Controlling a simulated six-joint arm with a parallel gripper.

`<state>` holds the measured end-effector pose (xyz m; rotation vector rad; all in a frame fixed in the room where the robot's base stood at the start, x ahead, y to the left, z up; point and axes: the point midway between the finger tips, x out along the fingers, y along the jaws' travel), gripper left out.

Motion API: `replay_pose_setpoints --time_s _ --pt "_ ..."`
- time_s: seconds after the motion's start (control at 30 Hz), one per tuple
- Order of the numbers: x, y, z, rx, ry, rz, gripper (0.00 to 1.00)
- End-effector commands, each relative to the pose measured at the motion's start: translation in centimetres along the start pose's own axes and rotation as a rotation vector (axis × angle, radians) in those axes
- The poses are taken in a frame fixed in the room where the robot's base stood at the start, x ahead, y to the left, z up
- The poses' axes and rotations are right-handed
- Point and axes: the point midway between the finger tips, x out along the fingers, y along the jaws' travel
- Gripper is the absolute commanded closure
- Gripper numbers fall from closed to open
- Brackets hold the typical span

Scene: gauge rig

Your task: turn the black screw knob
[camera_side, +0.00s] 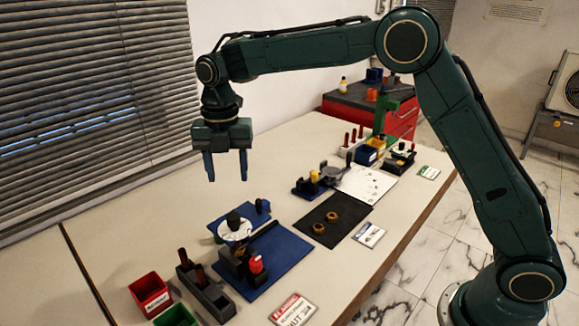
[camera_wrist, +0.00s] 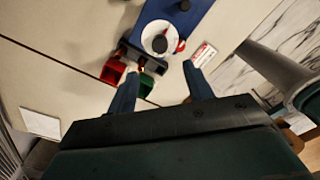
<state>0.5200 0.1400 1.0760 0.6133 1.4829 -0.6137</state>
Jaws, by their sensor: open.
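A gauge rig with a round white dial (camera_side: 235,232) stands on a blue base plate (camera_side: 285,250). A black knob (camera_side: 233,219) sits on top of the dial. The dial (camera_wrist: 152,30) and its black knob (camera_wrist: 159,44) also show in the wrist view. A second dark knob-like part (camera_side: 262,206) is on a small blue block behind the dial; I cannot tell which one is the screw knob. My gripper (camera_side: 227,178) points down, open and empty, above and behind the rig, apart from it. In the wrist view the dial lies beyond the open fingertips (camera_wrist: 160,70).
A red knob (camera_side: 256,264) stands on the rig's front side. A grey holder (camera_side: 210,295) with brown-handled pegs, a red bin (camera_side: 150,293) and a green bin (camera_side: 175,317) are at its left. A black mat (camera_side: 345,232) with two orange rings lies right. The back-left table is clear.

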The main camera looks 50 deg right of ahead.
Motion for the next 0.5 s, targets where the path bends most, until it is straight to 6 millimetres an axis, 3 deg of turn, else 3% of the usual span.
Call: replay_pose_setpoints --time_s 0.5 --pt "7.8 0.0 0.0 0.001 0.002 -0.002 0.49"
